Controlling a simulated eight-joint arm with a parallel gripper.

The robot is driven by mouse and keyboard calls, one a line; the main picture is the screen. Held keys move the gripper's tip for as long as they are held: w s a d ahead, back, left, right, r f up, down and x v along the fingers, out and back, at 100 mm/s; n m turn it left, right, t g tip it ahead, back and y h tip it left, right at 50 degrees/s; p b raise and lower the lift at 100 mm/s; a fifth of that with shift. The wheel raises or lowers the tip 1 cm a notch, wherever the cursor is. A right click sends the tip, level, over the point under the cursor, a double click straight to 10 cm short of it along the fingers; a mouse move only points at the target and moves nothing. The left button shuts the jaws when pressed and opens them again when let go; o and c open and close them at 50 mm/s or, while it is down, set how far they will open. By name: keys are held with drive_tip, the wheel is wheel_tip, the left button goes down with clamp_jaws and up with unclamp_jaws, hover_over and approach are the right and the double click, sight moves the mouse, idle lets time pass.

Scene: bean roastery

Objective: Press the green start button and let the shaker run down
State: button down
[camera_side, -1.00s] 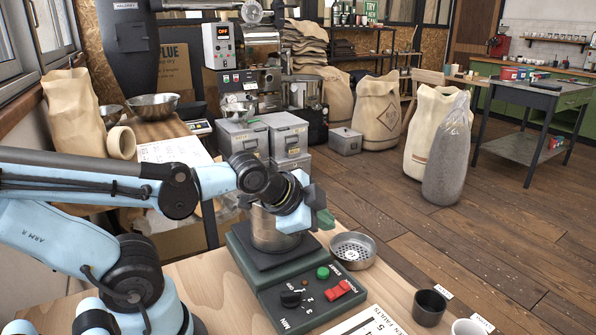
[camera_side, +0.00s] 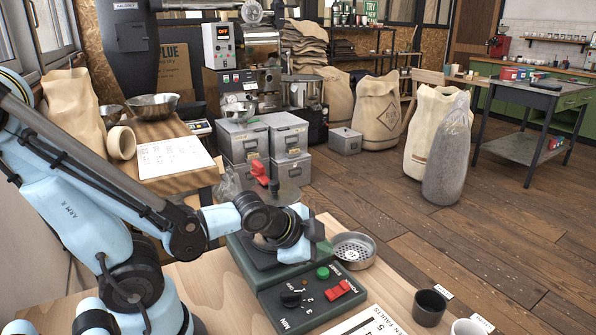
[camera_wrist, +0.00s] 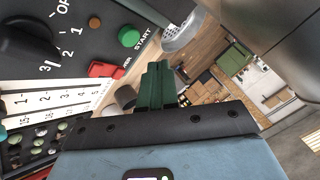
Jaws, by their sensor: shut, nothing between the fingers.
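The green start button (camera_side: 322,272) stands on the dark green shaker base (camera_side: 262,290), beside the red power switch (camera_side: 338,290) and the black dial (camera_side: 291,298). The button (camera_wrist: 129,36) and the red switch (camera_wrist: 105,69) also show in the wrist view. My gripper (camera_side: 326,247) is shut and empty, its green fingertips behind and above the button in the side view. In the wrist view the fingertips (camera_wrist: 156,75) appear apart from the button.
A perforated metal dish (camera_side: 352,250) stands close to the right of my gripper. A dark cup (camera_side: 430,307) and a white cup (camera_side: 467,327) stand at the bench's right edge. A printed sheet (camera_side: 372,325) lies in front of the base. Grey boxes (camera_side: 290,135) stand behind.

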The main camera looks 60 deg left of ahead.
sight(320, 274)
drive_tip(key=shift+f, duration=1.2)
drive_tip(key=shift+f, duration=0.15)
idle(1.3)
drive_tip(key=shift+f, duration=0.25)
idle(0.5)
drive_tip(key=shift+r, duration=0.4)
drive_tip(key=shift+r, duration=0.1)
drive_tip(key=shift+r, duration=2.4)
